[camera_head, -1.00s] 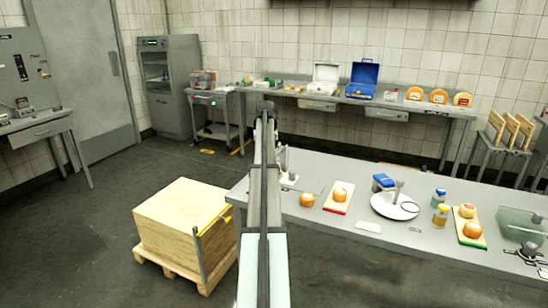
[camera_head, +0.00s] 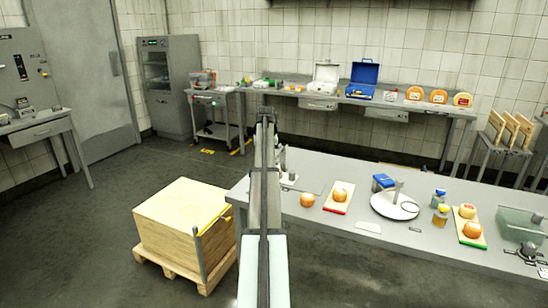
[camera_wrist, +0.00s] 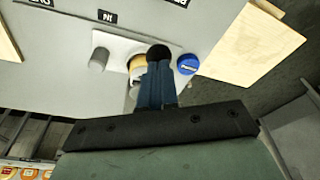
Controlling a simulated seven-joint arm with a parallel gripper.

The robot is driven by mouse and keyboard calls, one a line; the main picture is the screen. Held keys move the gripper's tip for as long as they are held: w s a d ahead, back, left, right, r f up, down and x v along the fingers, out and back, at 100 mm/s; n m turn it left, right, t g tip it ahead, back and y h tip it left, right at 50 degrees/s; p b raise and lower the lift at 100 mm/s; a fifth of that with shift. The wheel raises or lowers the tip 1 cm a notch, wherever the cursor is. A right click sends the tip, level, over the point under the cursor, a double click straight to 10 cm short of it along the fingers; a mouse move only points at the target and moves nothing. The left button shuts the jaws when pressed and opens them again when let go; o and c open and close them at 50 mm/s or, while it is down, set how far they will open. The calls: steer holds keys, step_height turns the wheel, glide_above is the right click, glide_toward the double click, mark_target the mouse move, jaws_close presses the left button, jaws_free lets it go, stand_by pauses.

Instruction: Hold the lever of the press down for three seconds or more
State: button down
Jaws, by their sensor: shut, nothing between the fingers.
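The press (camera_head: 283,162) shows in the head view only as a grey upright beside my arm on the near table; the arm hides most of it. In the wrist view its pale base plate (camera_wrist: 118,42) lies below my gripper, with a round black knob (camera_wrist: 158,51), apparently the lever's end, right at the fingertips. My gripper (camera_wrist: 158,64) is shut and empty, its blue fingers pointing at the knob. I cannot tell whether they touch it. A yellow-orange round piece (camera_wrist: 137,66) is partly hidden behind the fingers. The gripper is hidden in the head view.
In the wrist view a blue round button or cap (camera_wrist: 187,64) and a grey cylinder (camera_wrist: 98,60) flank the knob. The near table (camera_head: 330,233) holds an orange cheese on a red-edged board (camera_head: 335,209) and a white disc (camera_head: 394,210). A wooden crate (camera_head: 180,215) stands left.

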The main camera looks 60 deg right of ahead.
steer(key=shift+x, duration=1.15)
stand_by(0.6)
